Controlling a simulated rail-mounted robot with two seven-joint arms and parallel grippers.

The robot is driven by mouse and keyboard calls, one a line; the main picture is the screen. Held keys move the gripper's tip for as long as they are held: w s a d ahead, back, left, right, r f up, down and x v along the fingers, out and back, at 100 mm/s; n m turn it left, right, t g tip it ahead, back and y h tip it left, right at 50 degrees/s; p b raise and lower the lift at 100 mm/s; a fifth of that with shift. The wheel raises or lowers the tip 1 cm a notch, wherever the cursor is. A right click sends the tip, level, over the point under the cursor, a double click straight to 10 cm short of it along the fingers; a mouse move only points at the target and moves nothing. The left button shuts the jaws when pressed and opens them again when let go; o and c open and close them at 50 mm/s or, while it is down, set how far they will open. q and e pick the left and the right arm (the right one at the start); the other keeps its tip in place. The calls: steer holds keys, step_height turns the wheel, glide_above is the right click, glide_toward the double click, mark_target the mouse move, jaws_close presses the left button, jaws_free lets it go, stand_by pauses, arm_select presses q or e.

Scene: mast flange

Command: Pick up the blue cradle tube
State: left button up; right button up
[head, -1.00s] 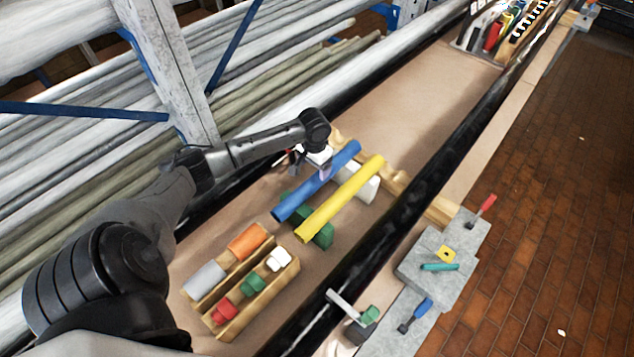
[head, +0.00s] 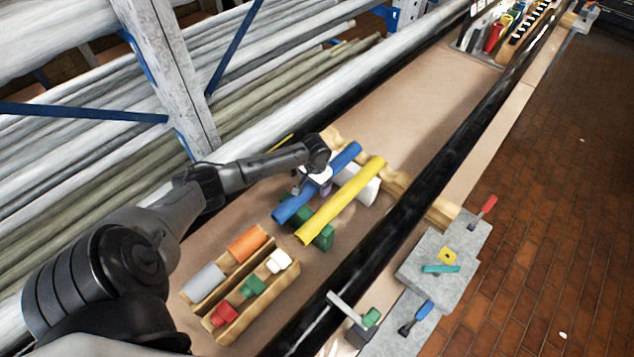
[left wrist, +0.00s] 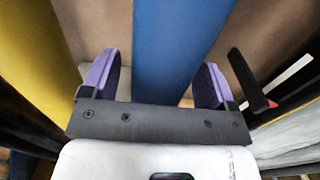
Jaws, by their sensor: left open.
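The blue cradle tube (head: 294,207) lies beside a yellow tube (head: 340,201), both across a green cradle block (head: 324,238) and a white cradle block (head: 366,188). My left gripper (head: 315,183) is over the middle of the blue tube and hides part of it. In the left wrist view, the blue tube (left wrist: 176,45) runs between the two open purple fingers of my left gripper (left wrist: 158,80), with a gap visible at the left finger. The yellow tube (left wrist: 28,50) is outside the fingers, to the left. My right gripper is not in view.
A wooden rack (head: 281,299) with orange, grey, red, green and white pieces stands at the near left. Grey slabs (head: 428,265) with small tools lie right of the black rail (head: 440,172).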

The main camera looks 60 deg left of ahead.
arm_select(q)
steer(key=c, duration=1.2)
steer(key=shift+r, duration=0.2)
